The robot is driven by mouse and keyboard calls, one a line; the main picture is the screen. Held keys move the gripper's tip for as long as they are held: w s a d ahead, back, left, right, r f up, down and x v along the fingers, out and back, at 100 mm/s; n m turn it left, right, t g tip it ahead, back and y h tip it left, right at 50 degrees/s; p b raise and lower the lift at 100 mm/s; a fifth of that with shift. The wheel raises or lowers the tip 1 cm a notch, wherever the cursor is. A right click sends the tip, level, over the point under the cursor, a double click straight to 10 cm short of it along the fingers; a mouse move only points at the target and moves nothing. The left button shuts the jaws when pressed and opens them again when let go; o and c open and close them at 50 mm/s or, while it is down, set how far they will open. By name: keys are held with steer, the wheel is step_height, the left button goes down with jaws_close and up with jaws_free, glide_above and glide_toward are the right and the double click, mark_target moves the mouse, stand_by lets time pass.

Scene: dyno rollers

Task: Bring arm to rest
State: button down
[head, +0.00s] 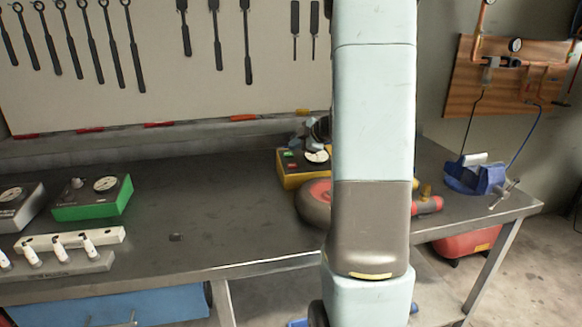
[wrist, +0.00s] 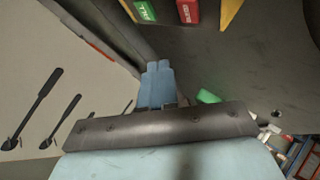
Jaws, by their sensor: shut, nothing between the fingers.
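My arm (head: 372,120) stands upright in the head view, in front of the workbench, and hides part of it. In the wrist view, the two pale blue fingers of my gripper (wrist: 158,66) lie side by side, shut with nothing between them. They point toward the top of that picture, with the bench top beyond. In the head view my gripper cannot be made out clearly; small dark and pale blue parts show just left of the arm, above the yellow box.
The workbench (head: 215,215) carries a green box (head: 92,198), a yellow box (head: 293,176), a white rack (head: 70,240), a red-and-grey round tool (head: 317,203) and a blue vise (head: 478,178). Tools hang on the back board (head: 160,70). The bench's middle left is mostly clear.

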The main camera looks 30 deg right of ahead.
stand_by(0.4)
steer(key=s+a+r+m+h, duration=0.3)
steer(key=s+r+m+h, duration=0.15)
steer(key=r, duration=0.25)
steer(key=s+a+r+m+h, duration=0.25)
steer(key=s+r+m, duration=0.2)
steer(key=r, duration=0.25)
steer(key=s+a+f+m+g+y, duration=0.1)
steer(key=s+a+m+g, duration=0.1)
steer(key=s+a, duration=0.6)
steer(key=s+a+f+m+g+y, duration=0.2)
steer(key=s+a, duration=0.6)
steer(key=s, duration=0.7)
steer(key=shift+s+f+m+g, duration=0.3)
steer(key=shift+m+g, duration=0.2)
steer(key=shift+m, duration=0.4)
